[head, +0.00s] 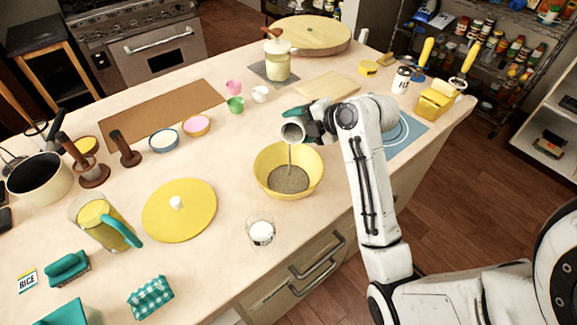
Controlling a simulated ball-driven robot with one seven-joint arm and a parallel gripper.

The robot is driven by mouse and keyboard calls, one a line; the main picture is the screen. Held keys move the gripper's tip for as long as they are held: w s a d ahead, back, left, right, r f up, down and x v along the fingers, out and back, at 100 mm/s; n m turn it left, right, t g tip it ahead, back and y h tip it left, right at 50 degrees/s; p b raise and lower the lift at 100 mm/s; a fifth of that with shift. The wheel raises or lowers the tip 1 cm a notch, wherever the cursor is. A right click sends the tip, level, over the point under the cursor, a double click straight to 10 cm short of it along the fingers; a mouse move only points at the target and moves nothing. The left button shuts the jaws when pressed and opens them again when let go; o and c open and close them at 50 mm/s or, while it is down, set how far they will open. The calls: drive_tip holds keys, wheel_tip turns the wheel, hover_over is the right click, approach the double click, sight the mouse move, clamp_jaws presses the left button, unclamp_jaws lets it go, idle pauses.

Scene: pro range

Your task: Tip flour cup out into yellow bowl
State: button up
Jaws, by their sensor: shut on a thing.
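The yellow bowl (268,163) stands on the counter near its front edge, with a grey-brown grainy heap inside. My gripper (306,124) is above the back of the bowl, shut on a small pale cup, the flour cup (291,133). The cup is tilted, with its round mouth turned toward the camera. A thin grey-brown stream falls from its lip into the heap. The gripper's teal finger shows above the cup; the rest of the grip is partly hidden by the wrist. How much is left inside the cup cannot be told.
A glass with white contents (261,233) stands close in front of the bowl. A yellow round lid (180,209) lies to its left. Small pink, green and white cups (235,104) stand behind, near a wooden board (328,86). A blue mat (402,137) lies right, partly behind my arm.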

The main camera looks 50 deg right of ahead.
drive_tip(key=shift+s+a+f+n+t+h+b, duration=0.25)
drive_tip(key=shift+a+f+h+b, duration=0.2)
drive_tip(key=shift+b, duration=0.9)
drive_tip(key=shift+a+r+n+t+h+b, duration=0.3)
drive_tip(key=shift+r+n+h+b, duration=0.25)
drive_tip(key=shift+b, duration=0.8)
drive_tip(key=shift+a+f+n+t+h+b, duration=0.2)
drive_tip(key=shift+f+n+t+h+b, duration=0.25)
drive_tip(key=shift+b, duration=1.4)
drive_tip(key=shift+s+a+r+n+t+h+b, duration=0.15)
drive_tip(key=shift+a+r+n+t+h+b, duration=0.25)
drive_tip(key=shift+b, duration=1.05)
